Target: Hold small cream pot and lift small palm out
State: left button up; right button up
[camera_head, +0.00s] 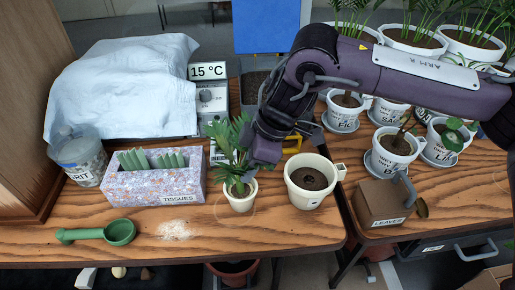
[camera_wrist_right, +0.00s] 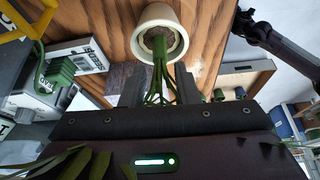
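The small cream pot (camera_head: 241,200) stands upright on the wooden table, with the small palm (camera_head: 232,150) growing from its soil. In the right wrist view the pot (camera_wrist_right: 143,42) is at the top and the green stems (camera_wrist_right: 160,70) run down from it. My right gripper (camera_head: 257,157) reaches in from the right at the palm, above the pot's rim. In the wrist view its two grey fingers (camera_wrist_right: 160,88) are apart, one on each side of the stems. In the head view the fingertips are mostly hidden. My left gripper does not show in the head view.
A larger cream pot (camera_head: 303,197) with a hole in its soil stands right of the small pot. A tissue box (camera_head: 150,186), a green scoop (camera_head: 119,232) and spilled grit (camera_head: 175,230) lie left. A brown box (camera_head: 381,203) and several potted plants are right.

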aim_at(241, 191)
jog(key=x, duration=0.5)
jog(key=shift+a+f, duration=0.15)
jog(key=shift+f, duration=0.15)
jog(key=shift+c, duration=0.2)
